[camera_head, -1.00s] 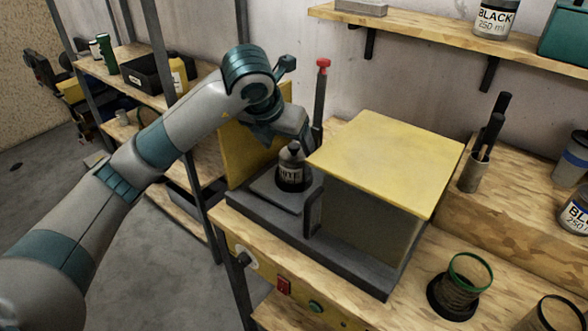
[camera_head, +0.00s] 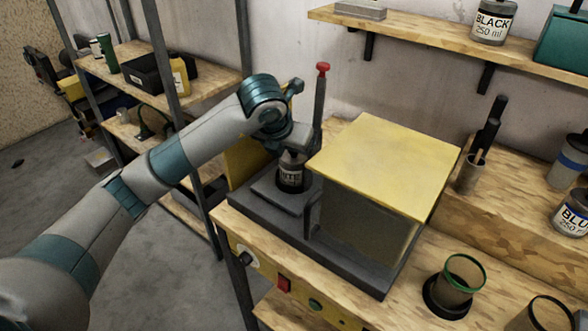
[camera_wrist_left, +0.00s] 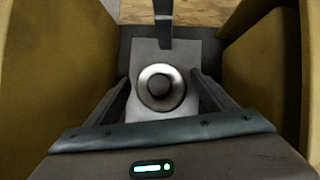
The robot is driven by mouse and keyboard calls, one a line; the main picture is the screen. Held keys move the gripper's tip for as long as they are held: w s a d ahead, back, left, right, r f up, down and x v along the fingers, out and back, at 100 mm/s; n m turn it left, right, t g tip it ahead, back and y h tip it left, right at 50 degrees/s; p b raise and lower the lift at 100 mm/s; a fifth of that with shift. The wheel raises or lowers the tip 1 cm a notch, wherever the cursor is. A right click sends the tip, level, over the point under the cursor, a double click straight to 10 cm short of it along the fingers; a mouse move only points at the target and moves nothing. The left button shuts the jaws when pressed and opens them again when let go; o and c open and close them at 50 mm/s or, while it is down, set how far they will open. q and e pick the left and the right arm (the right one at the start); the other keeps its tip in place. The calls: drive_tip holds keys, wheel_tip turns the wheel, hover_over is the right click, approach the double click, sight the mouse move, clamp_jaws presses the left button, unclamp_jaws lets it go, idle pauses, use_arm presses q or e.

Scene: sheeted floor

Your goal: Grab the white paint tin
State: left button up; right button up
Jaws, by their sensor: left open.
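The white paint tin (camera_head: 291,174), a small dark-bodied tin with a partly hidden label ending in "ITE", stands upright on the grey plate of the yellow and grey machine. In the left wrist view its round top with a dark centre (camera_wrist_left: 160,86) lies between the fingers. My left gripper (camera_head: 291,150) is right above the tin in the head view, and its fingers are mostly hidden there. In the left wrist view the left gripper (camera_wrist_left: 162,98) is open, with one finger on each side of the tin and a gap on both sides. My right gripper is not in view.
The machine's yellow cover (camera_head: 388,165) stands right of the tin, and a red-topped post (camera_head: 320,105) rises behind it. A green-rimmed mesh cup (camera_head: 458,282) sits on the bench at front right. A black paint tin (camera_head: 493,24) is on the wall shelf.

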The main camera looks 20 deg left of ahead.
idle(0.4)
use_arm(q)
drive_tip(key=c, duration=1.8)
drive_tip(key=shift+r, duration=0.1)
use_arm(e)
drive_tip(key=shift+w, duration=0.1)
